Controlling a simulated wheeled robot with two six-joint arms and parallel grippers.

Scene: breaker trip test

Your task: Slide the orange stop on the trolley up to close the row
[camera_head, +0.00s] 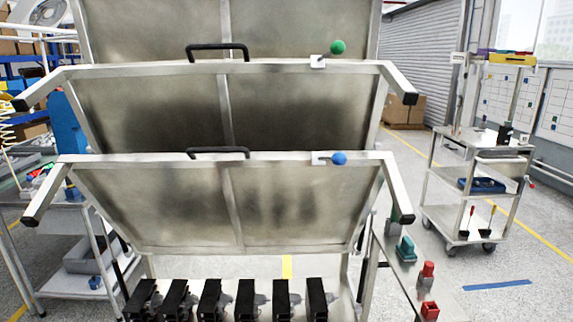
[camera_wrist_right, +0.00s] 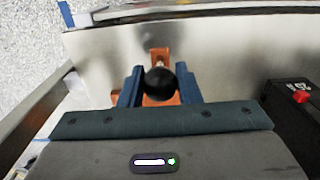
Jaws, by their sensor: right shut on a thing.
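In the right wrist view the orange stop (camera_wrist_right: 161,57) sits on a bare metal surface. Its round black knob (camera_wrist_right: 160,82) stands between the two blue fingers of my right gripper (camera_wrist_right: 160,88), which is shut on it. A black breaker (camera_wrist_right: 295,100) with a red part and white marking is at the right of that view, with a gap between it and the stop. In the head view a row of several black breakers (camera_head: 245,298) stands on the trolley's low shelf (camera_head: 345,300). The stop and both grippers are out of the head view.
Tilted metal panels with handles, a green knob (camera_head: 337,47) and a blue knob (camera_head: 339,158) rise above the row. A narrow bench at right holds a red-topped item (camera_head: 427,272). A steel cart (camera_head: 480,150) stands behind; a side table (camera_head: 75,215) is at left.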

